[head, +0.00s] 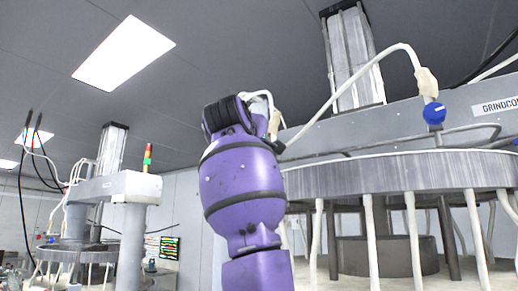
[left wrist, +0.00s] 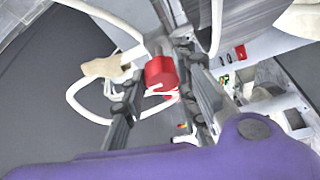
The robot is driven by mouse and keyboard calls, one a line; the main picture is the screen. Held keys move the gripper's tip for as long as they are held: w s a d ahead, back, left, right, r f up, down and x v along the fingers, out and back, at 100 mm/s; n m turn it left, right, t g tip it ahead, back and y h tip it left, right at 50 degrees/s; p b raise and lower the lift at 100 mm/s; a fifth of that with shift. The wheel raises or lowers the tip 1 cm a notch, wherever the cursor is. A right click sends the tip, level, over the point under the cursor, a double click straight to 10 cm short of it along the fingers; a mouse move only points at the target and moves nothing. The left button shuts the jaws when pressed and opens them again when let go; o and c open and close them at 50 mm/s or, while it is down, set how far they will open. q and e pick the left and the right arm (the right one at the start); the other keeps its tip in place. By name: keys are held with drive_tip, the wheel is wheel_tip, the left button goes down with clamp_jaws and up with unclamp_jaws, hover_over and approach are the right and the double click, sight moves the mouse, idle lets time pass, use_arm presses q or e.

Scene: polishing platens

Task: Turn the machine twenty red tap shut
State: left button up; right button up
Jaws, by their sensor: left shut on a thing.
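A red tap (left wrist: 160,73) shows in the left wrist view, between the two fingers of my left gripper (left wrist: 163,78). The gripper is shut on it. White hoses run close beside the tap. In the head view my purple left arm rises in the middle and hides the red tap and most of the gripper. No machine number can be read, so I cannot tell from a label which machine this tap is on. My right gripper is in neither view.
A large round platen machine (head: 400,173) fills the right of the head view, with a blue tap (head: 435,113) hanging on a white hose. Another machine (head: 120,188) with a signal light stands at the left. White hoses loop near my left gripper.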

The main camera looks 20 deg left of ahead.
use_arm(q)
drive_tip(key=shift+s+r, duration=0.4)
drive_tip(key=shift+r, duration=0.25)
drive_tip(key=o, duration=0.8)
drive_tip(key=shift+o, duration=0.8)
drive_tip(key=shift+w+d+f, duration=0.1)
drive_tip(key=shift+w, duration=0.2)
drive_tip(key=shift+f, duration=0.15)
drive_tip(key=shift+s+f, duration=0.1)
drive_tip(key=shift+s, duration=0.05)
drive_tip(key=s+f, duration=0.1)
drive_tip(key=s, duration=1)
drive_tip(key=shift+s+d, duration=0.2)
drive_tip(key=shift+s, duration=0.2)
